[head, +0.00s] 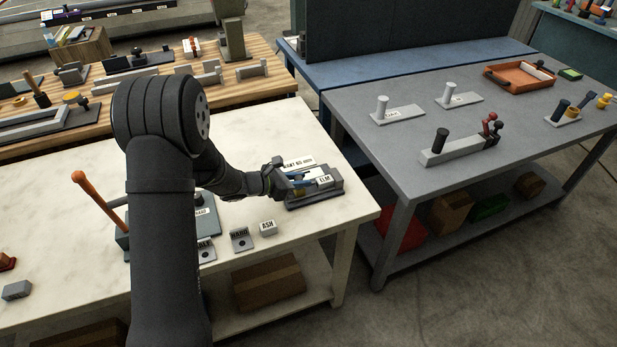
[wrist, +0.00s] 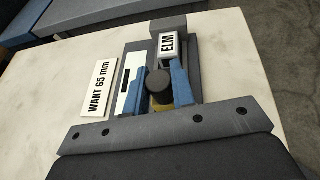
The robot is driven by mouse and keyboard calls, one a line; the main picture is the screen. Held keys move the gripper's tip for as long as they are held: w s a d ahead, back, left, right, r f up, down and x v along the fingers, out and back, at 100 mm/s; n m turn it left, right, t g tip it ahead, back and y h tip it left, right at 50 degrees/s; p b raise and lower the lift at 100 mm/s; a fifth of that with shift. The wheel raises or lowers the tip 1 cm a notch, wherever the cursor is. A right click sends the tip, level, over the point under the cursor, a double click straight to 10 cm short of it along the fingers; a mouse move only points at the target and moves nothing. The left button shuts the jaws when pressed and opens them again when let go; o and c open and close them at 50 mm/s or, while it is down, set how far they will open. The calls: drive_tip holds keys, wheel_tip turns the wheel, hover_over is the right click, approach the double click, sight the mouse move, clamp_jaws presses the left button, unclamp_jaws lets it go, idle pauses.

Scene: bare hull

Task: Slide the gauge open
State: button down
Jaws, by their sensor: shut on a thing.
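The gauge (head: 318,200) is a dark grey fixture near the right end of the white table. In the wrist view its grey body (wrist: 168,23) lies ahead of my gripper, with a pale strip along its left side. A white block marked ELM (wrist: 169,46) sits in the gauge and also shows in the head view (head: 325,182). My gripper (wrist: 156,88) has blue fingers, shut on a dark round knob (wrist: 158,80) with yellow below it. The knob is just on the near side of the ELM block. My gripper (head: 296,186) partly hides the gauge in the head view.
A sign reading WANT 65 mm (wrist: 98,87) lies left of the gauge. A block marked ASH (head: 268,227) and other small labelled pieces stand nearer on the table. An orange-handled lever (head: 95,200) stands left. A grey table (head: 480,150) is across a gap to the right.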

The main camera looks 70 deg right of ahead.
drive_tip(key=c, duration=1.2)
unclamp_jaws()
drive_tip(key=shift+c, duration=0.2)
drive_tip(key=v, duration=1.7)
drive_tip(key=shift+r, duration=0.15)
drive_tip(key=shift+a, duration=0.1)
drive_tip(key=x, duration=1.7)
drive_tip(key=shift+s+d, duration=0.35)
drive_tip(key=shift+d, duration=0.1)
